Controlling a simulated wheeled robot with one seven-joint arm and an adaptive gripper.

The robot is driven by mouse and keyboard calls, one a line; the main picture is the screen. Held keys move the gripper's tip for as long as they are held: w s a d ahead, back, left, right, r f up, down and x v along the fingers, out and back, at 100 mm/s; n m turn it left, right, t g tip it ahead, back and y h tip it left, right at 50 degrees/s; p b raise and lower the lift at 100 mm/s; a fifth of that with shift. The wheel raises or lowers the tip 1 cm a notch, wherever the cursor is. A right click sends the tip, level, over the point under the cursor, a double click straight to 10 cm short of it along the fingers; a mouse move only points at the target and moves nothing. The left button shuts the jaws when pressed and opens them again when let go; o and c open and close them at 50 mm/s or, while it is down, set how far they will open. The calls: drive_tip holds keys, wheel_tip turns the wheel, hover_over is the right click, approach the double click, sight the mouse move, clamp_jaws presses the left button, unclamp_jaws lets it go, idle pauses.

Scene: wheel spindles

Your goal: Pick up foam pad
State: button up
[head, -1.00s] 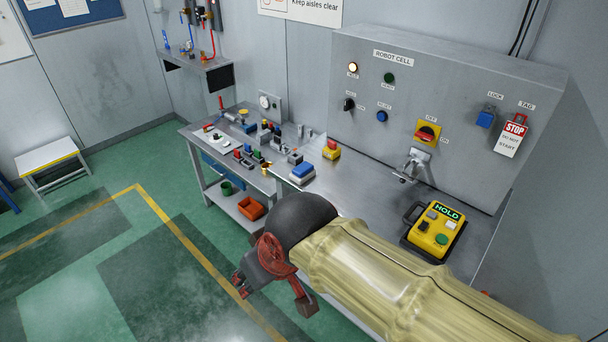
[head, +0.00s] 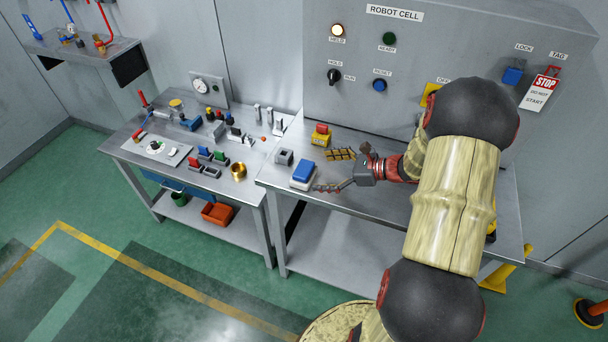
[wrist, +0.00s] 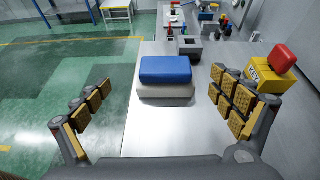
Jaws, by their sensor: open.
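The foam pad, a blue rounded block (head: 303,171), lies on a pale block (head: 301,184) at the left end of the right steel table. In the wrist view the blue pad (wrist: 165,69) sits flat on the pale block (wrist: 165,91), ahead and near the middle between my fingers. My gripper (head: 322,171) is open and empty, just right of the pad, with its fingers pointing toward it. In the wrist view my gripper (wrist: 162,97) shows ribbed tan finger pads on both sides, apart from the pad.
A yellow key box with a red top (wrist: 272,72) stands close beyond the right finger. A small grey block with a hole (wrist: 190,47) stands behind the pad. A second bench (head: 190,150) with several small parts is to the left. The control cabinet (head: 440,50) rises behind.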

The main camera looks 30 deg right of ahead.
sight(311, 171)
drive_tip(key=shift+w+d+f, duration=0.15)
drive_tip(key=shift+d+f, duration=0.1)
drive_tip(key=shift+f, duration=0.05)
drive_tip(key=b+x, duration=0.2)
drive_tip(key=x, duration=0.5)
drive_tip(key=shift+w+f, duration=0.25)
drive_tip(key=shift+c, duration=1.3)
drive_tip(key=shift+r, duration=0.1)
drive_tip(key=c, duration=0.9)
